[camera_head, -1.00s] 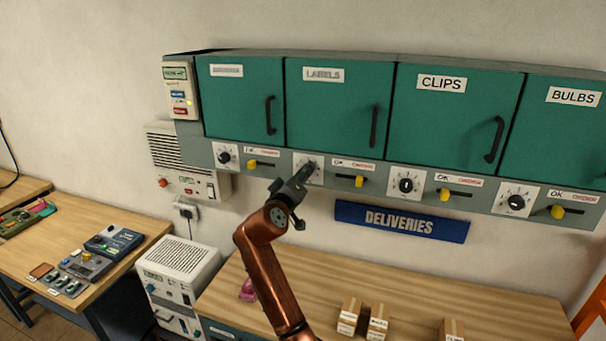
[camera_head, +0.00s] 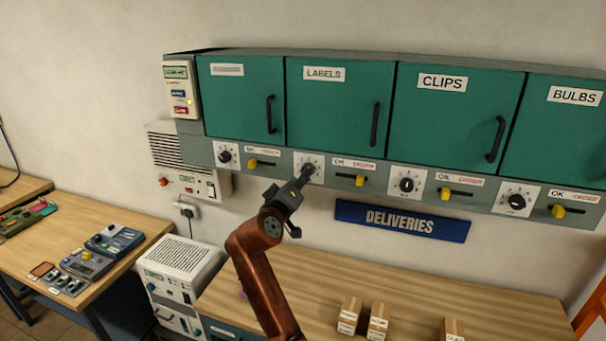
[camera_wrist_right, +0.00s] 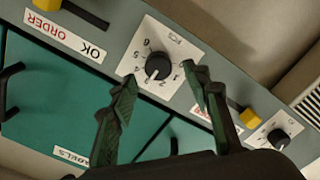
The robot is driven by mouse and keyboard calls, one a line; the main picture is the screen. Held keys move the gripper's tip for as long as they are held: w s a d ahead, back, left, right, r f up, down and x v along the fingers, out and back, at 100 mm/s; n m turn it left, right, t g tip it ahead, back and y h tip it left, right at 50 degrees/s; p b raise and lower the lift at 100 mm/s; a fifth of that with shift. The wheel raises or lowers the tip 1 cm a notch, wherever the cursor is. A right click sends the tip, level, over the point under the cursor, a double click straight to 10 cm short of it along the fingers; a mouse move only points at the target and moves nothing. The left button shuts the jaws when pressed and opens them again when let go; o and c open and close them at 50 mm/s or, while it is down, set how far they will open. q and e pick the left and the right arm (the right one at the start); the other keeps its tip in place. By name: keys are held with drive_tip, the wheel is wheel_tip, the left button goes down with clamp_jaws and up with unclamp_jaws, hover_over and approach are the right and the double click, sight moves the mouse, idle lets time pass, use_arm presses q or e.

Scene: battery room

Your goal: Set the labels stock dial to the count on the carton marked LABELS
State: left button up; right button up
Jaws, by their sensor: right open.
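The labels stock dial is a black knob on a white numbered plate (camera_head: 297,160) under the green LABELS cabinet door (camera_head: 333,108). In the right wrist view the dial knob (camera_wrist_right: 158,67) lies between my right gripper's fingertips (camera_wrist_right: 157,80), which are open on either side. Whether they touch it is unclear, and its exact pointer reading is too small to tell. In the head view my right gripper (camera_head: 306,175) covers part of the dial. Small cartons (camera_head: 350,313) stand on the bench below; their markings are too small to read. My left gripper is out of view.
Yellow OK/ORDER sliders (camera_head: 360,181) sit beside the dials along the grey strip. A blue DELIVERIES sign (camera_head: 402,221) hangs below it. The wooden bench (camera_head: 480,305) is mostly clear. A white device (camera_head: 182,266) stands at the bench's left.

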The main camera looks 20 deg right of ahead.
drive_tip(key=v, duration=0.8)
drive_tip(key=shift+s+a, duration=0.15)
drive_tip(key=shift+a, duration=0.05)
